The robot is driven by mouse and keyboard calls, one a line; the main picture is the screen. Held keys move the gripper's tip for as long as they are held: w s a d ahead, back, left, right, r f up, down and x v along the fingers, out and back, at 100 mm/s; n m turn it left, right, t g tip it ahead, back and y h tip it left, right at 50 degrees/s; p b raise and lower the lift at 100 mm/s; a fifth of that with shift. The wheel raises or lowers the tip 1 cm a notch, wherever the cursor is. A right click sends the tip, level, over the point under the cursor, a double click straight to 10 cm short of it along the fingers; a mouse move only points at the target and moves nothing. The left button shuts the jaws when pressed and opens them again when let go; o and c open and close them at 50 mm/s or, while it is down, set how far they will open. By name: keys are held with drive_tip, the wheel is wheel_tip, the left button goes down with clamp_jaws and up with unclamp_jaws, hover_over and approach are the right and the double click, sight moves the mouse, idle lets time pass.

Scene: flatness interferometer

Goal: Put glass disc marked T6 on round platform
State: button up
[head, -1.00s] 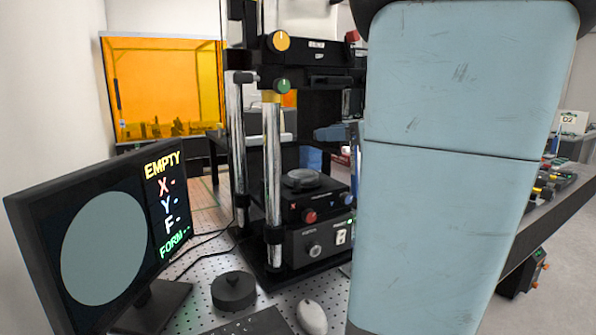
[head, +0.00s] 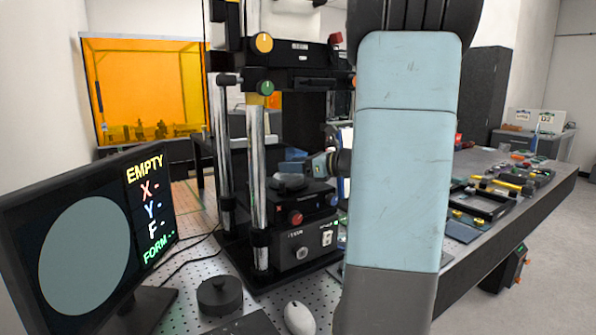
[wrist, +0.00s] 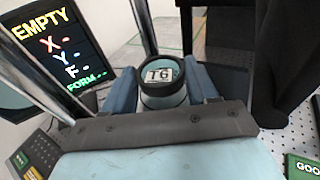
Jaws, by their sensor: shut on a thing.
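My gripper (wrist: 163,82) shows in the wrist view with its two blue fingers on either side of a glass disc (wrist: 161,76), shut on it. The disc is round with a dark rim, and its white label reads like T6. In the head view my gripper (head: 303,163) is at the stage, just over the grey round platform (head: 288,183). The disc cannot be made out in the head view. I cannot tell whether the disc touches the platform.
Chrome columns (head: 257,165) stand close to the left of the stage. A monitor (head: 85,245) reading EMPTY stands at the left front. A black round knobbed piece (head: 220,297) and a white mouse (head: 299,318) are in front. A bench with trays (head: 480,205) runs along the right.

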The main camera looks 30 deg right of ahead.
drive_tip(key=shift+f, duration=0.75)
drive_tip(key=shift+s+f, duration=0.1)
drive_tip(key=shift+f, duration=0.1)
drive_tip(key=o, duration=1.1)
drive_tip(key=shift+a, duration=0.1)
